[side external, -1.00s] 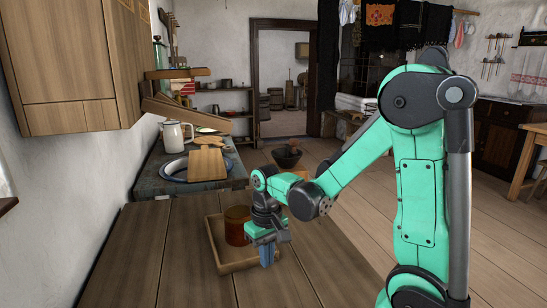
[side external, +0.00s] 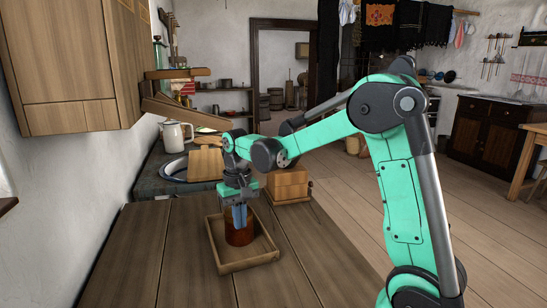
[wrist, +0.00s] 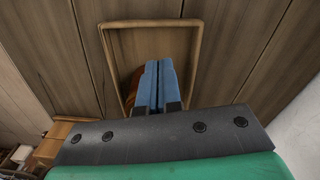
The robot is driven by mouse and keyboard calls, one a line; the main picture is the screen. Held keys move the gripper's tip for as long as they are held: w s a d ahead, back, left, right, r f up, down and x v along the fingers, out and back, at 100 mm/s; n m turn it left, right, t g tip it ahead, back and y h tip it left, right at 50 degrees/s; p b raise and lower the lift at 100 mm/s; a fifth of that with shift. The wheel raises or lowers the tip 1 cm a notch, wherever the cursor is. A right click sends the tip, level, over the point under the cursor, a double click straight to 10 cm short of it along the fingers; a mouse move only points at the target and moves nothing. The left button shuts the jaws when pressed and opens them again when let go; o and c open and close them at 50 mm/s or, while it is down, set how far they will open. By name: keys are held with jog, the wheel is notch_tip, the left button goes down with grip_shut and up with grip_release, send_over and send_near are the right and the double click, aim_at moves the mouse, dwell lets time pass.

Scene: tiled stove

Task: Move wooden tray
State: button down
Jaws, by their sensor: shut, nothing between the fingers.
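The wooden tray (side external: 250,262) is a shallow rectangular frame lying flat on the plank table. It also shows in the wrist view (wrist: 150,23), with its far rim and both sides visible. A reddish-brown jar (side external: 237,237) stands inside the tray; in the wrist view it (wrist: 130,92) is partly hidden behind the fingers. My gripper (side external: 240,226) points down above the tray, its blue fingers in front of the jar. In the wrist view my gripper (wrist: 158,65) has both fingers together with nothing between them. I cannot tell whether the fingers touch the jar.
The plank table (side external: 145,260) is bare left of the tray. Behind is a counter with a white jug (side external: 173,137) and a cutting board (side external: 206,163). A wall cabinet (side external: 70,70) hangs at upper left.

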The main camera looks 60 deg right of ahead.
aim_at(247, 269)
notch_tip(247, 269, down, 9)
jog(key=shift+f, duration=0.1)
dwell(0.3)
jog(key=shift+s, duration=0.1)
jog(key=shift+s+a, duration=0.3)
jog(key=shift+s, duration=0.2)
jog(key=shift+s+a, duration=0.3)
jog(key=shift+s, duration=0.2)
